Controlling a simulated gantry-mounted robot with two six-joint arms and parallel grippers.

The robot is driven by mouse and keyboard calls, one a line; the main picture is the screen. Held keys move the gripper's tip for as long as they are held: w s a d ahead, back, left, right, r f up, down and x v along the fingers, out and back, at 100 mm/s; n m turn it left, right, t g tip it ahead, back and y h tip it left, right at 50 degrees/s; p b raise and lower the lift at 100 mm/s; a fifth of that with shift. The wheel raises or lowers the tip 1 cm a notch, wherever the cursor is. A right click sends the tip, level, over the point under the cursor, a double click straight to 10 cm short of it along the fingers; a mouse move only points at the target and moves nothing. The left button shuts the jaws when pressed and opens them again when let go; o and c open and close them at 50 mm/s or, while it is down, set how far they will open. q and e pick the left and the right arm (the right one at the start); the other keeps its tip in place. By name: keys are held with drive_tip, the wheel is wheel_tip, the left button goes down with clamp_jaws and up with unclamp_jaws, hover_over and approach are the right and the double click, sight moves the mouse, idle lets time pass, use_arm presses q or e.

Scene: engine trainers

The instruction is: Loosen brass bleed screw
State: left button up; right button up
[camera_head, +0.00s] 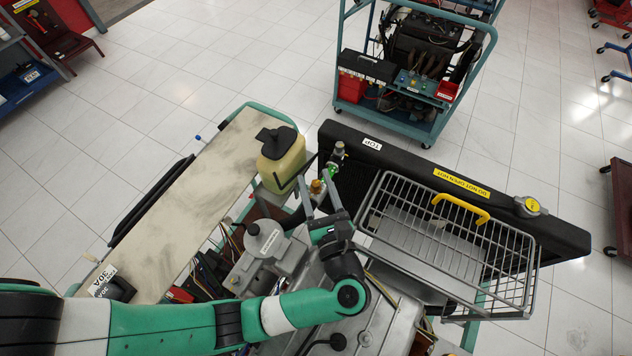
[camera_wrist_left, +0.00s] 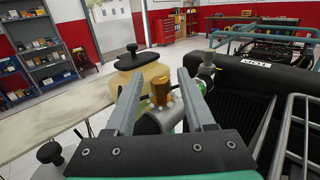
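The brass bleed screw (camera_head: 316,186) is a small gold-coloured fitting on top of the grey housing beside the yellowish reservoir (camera_head: 281,160). In the left wrist view the screw (camera_wrist_left: 160,91) shows upright between my fingers, with a visible gap on each side. My left gripper (camera_head: 315,180) is open and empty, reaching in from the near side, its two grey fingers pointing toward the screw. In the left wrist view the gripper (camera_wrist_left: 160,80) frames the screw; I cannot tell how far the tips are above or short of it. My right gripper is not in view.
A wire basket (camera_head: 450,240) with a yellow handle lies to the right, before a long black radiator (camera_head: 470,186). A fitting with a green band (camera_head: 337,155) stands just beyond the screw. A pale board (camera_head: 185,200) lies left. A second engine trolley (camera_head: 415,75) stands behind.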

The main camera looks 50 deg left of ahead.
use_arm(q)
drive_tip(key=shift+d, duration=0.15)
drive_tip(key=b+v, duration=0.2)
drive_tip(key=v, duration=1)
